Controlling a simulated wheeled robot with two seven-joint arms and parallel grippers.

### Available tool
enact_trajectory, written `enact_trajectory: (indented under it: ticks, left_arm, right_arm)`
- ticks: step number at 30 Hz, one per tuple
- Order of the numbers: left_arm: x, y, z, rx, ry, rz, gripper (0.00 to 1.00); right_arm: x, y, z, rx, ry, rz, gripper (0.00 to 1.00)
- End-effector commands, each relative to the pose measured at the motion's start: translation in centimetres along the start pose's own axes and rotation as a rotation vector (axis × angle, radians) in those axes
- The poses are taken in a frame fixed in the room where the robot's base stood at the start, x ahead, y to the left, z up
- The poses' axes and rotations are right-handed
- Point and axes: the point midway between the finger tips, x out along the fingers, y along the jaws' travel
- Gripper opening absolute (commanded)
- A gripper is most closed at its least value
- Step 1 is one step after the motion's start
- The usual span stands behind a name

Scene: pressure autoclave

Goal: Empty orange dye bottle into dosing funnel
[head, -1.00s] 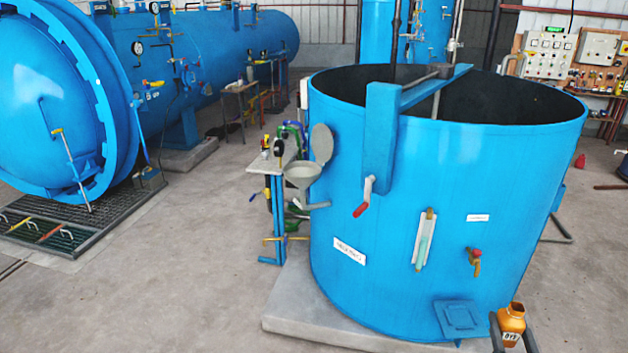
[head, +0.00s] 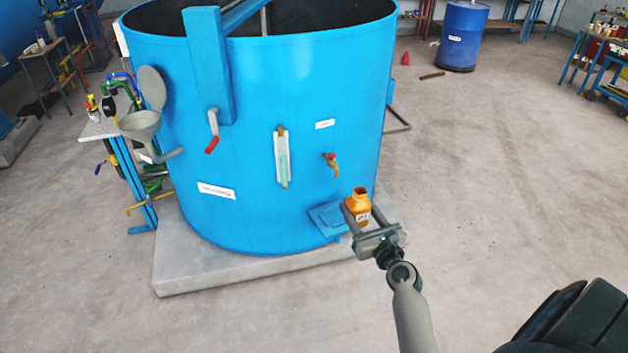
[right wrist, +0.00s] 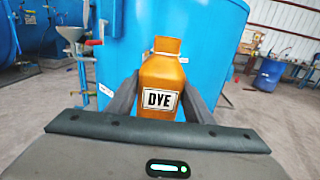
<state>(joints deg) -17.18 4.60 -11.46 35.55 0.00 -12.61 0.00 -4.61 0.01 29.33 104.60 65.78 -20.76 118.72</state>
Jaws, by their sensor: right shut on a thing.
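The orange dye bottle (head: 359,204) is upright and held between the fingers of my right gripper (head: 367,222), in front of the lower right side of the blue tank. In the right wrist view the bottle (right wrist: 161,85) shows its "DYE" label, with the right gripper (right wrist: 160,98) shut on it from both sides. Its mouth looks uncapped in the head view. The grey dosing funnel (head: 139,124) is on the tank's left side, far left of the bottle, with a round lid (head: 152,88) standing raised behind it. My left gripper is not in view.
The large blue tank (head: 250,130) stands on a concrete plinth (head: 210,272). A red-handled crank (head: 212,134), a sight gauge (head: 283,160) and a tap (head: 331,163) stick out from its wall. A small table (head: 104,128) stands beside the funnel. The floor in front is clear.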

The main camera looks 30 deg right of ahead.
Motion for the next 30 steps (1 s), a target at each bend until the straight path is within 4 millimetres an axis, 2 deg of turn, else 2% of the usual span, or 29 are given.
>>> enact_trajectory:
  ticks: [1,5,8,12,16,21,25,30]
  left_arm:
    - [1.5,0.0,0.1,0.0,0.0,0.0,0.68]
    - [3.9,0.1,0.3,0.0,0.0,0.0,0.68]
    - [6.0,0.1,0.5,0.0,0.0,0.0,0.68]
    - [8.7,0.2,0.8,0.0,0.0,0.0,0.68]
    - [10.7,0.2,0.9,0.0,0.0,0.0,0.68]
    - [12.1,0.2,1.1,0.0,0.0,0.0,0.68]
    - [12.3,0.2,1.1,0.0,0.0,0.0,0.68]
    - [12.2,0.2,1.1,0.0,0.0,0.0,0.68]
  right_arm:
    - [-0.3,1.4,-0.4,0.0,-0.009,0.038,0.15]
    - [-1.5,5.9,0.0,0.004,-0.021,0.165,0.15]
    - [-3.2,10.1,0.2,0.008,-0.025,0.279,0.15]
    - [-6.4,15.6,0.5,0.008,-0.02,0.435,0.15]
    - [-9.4,19.7,0.7,0.006,-0.008,0.554,0.15]
    - [-12.3,22.8,0.9,0.002,0.008,0.65,0.15]
    - [-13.3,23.7,1.0,0.0,0.015,0.678,0.15]
    - [-13.4,23.9,1.2,0.0,0.016,0.682,0.15]
